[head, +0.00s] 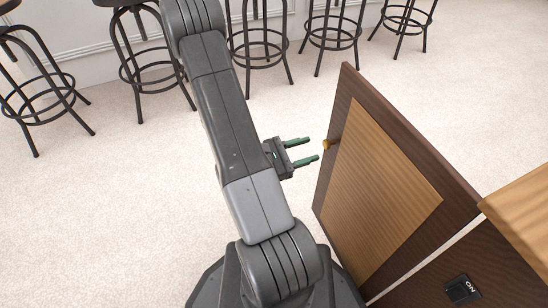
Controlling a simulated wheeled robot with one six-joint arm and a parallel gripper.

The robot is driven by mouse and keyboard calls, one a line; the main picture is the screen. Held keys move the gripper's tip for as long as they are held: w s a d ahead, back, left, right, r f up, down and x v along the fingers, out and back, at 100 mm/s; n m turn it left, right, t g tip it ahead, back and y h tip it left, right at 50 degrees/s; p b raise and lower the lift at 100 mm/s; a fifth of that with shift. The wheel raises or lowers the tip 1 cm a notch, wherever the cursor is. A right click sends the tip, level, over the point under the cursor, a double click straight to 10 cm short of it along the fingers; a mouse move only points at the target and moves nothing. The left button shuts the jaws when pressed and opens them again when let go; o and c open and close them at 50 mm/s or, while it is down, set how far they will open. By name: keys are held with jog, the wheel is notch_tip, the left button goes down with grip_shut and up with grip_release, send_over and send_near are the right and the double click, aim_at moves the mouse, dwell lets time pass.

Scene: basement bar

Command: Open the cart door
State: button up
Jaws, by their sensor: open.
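The cart door (390,190) has a dark brown frame, a lighter ribbed wooden panel and a small brass-coloured knob (327,144) near its left edge. The door stands out at an angle from the cart (525,215) at the right, with a strip of pale floor showing between them. Its hinges cannot be made out. My gripper (311,149) is open and empty, with its two green fingers pointing right at the knob. The fingertips appear just left of the knob, with a small gap between.
A dark surface of the cart at the lower right bears a small black item (462,290) with white lettering. Several dark bar stools (333,38) stand along the pale wall at the back. The light carpet (120,210) left of my arm is clear.

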aim_at(324, 145)
jog(key=p+v, duration=0.2)
jog(key=v, duration=0.7)
jog(key=shift+a, duration=0.15)
dwell(0.6)
jog(key=shift+b+x, duration=1.4)
jog(key=shift+x, duration=4.85)
